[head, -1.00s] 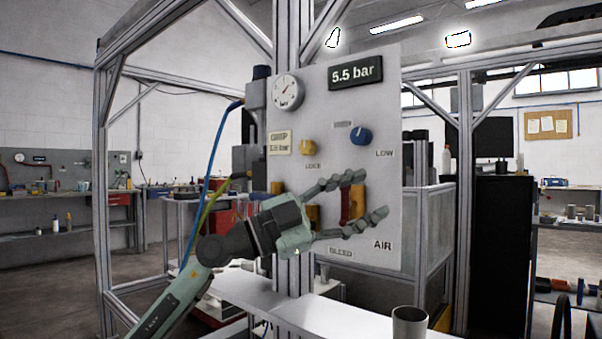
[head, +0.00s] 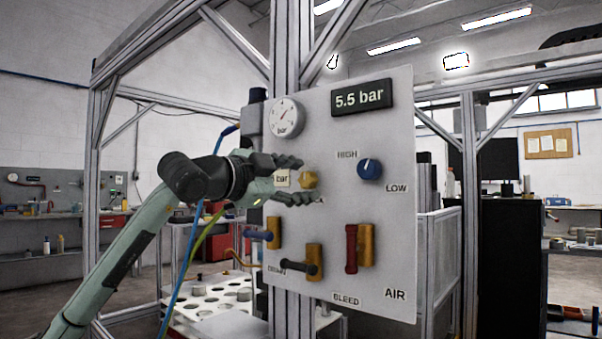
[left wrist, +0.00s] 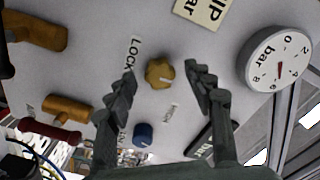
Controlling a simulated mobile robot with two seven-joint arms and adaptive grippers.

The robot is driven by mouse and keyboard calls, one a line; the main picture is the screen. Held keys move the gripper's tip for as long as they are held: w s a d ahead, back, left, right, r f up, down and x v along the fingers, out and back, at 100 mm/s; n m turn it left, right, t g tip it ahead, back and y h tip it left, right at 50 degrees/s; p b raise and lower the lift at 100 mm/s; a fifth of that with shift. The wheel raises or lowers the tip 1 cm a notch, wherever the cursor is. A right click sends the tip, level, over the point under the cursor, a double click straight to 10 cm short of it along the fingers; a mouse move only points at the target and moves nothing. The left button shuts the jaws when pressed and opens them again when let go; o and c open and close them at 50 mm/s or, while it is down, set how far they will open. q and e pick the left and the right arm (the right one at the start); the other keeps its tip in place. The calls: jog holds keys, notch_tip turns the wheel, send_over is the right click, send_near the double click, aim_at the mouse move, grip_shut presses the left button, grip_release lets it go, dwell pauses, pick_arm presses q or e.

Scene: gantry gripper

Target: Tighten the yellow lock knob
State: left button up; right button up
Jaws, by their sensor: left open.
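The yellow lock knob (head: 308,180) is on the upright grey panel (head: 340,215), below the round gauge. In the left wrist view the yellow knob (left wrist: 159,73) shows whole between my fingertips, with the LOCK label (left wrist: 134,52) beside it. My left gripper (head: 300,180) is open, one finger above and one below the knob in the head view. Both fingers look apart from the knob, with bare panel showing on each side. My right gripper is not in view.
The blue HIGH/LOW knob (head: 369,169) sits to the right on the panel. A round gauge (head: 286,117) and a 5.5 bar display (head: 362,97) are above. A red lever (head: 351,249) and a black lever (head: 299,268) stick out below.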

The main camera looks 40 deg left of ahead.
pick_arm(q)
jog(key=shift+w, duration=0.3)
jog(key=c, duration=1.1)
